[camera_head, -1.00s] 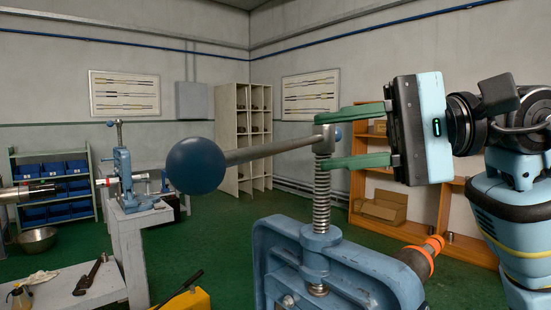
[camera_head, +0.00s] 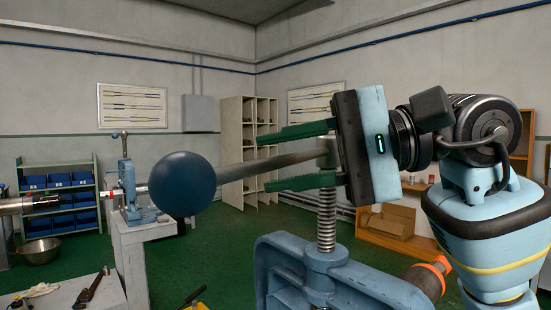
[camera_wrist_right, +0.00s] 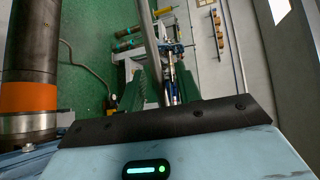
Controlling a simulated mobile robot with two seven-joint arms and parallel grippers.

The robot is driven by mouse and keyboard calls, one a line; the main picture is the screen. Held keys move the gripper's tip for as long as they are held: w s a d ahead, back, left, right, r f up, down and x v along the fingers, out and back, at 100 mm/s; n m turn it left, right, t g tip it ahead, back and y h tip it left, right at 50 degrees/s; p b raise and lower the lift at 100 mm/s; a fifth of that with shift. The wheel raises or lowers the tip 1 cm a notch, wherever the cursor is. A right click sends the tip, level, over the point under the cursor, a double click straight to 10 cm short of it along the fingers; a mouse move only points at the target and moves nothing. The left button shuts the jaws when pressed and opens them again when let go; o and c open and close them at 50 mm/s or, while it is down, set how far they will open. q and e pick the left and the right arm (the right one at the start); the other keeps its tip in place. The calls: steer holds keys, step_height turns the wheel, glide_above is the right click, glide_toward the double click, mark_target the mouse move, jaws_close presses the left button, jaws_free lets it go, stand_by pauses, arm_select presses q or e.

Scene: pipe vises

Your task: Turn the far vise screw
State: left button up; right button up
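A blue vise (camera_head: 290,258) stands close in front, with an upright threaded screw (camera_head: 327,215). A grey handle bar (camera_head: 255,168) runs left from the screw's top to a large dark blue ball (camera_head: 182,184). My right gripper (camera_head: 265,161) is open, with one green finger above the bar and one below. In the wrist view the bar (camera_wrist_right: 150,40) passes between the fingers (camera_wrist_right: 161,78); contact cannot be told. A smaller blue vise (camera_head: 130,190) stands farther back at the left, with its own upright screw (camera_head: 123,143). My left gripper is not in view.
A pipe with an orange band (camera_head: 428,278) is at the near vise's right. Another pipe (camera_head: 15,204) enters from the left toward the back vise, which sits on a grey stand (camera_head: 140,238). A wrench (camera_head: 90,287) lies on a low bench. Shelves line the walls.

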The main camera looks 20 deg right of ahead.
steer(key=shift+w+a+f, duration=0.15)
steer(key=shift+w+a, duration=0.15)
steer(key=shift+a, duration=0.3)
jaws_close()
